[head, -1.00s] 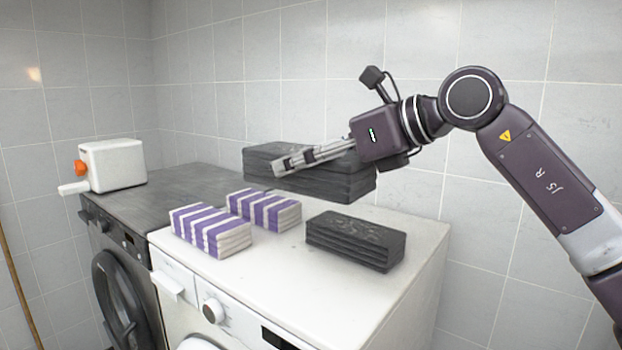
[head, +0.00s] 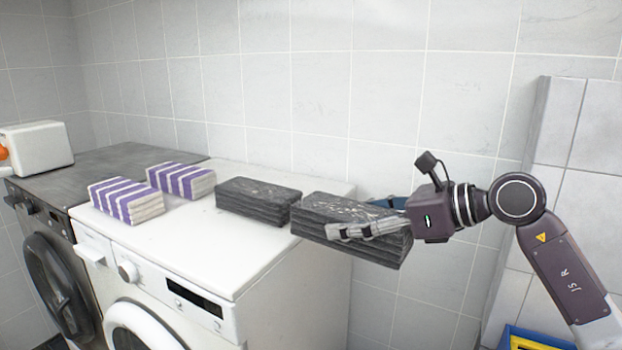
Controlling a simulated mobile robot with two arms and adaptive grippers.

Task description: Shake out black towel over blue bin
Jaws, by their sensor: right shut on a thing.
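My right gripper (head: 348,231) is shut on a folded black towel (head: 325,212), with its fingers across the towel's near side. The towel is in the air at the right edge of the white washing machine, still in a folded stack, with pale specks on top. A second folded black towel (head: 257,200) lies on the white machine, just left of the held one. A blue thing with a yellow edge (head: 540,338), perhaps the blue bin, is cut off at the bottom right. Another blue piece (head: 388,202) shows partly behind the held towel and gripper. My left gripper is not in view.
Two purple-and-white striped towels (head: 126,201) (head: 181,180) lie on the white washing machine (head: 215,245). A dark machine (head: 75,175) with a white box (head: 36,150) on it stands at left. A tiled wall ledge (head: 560,130) rises at right.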

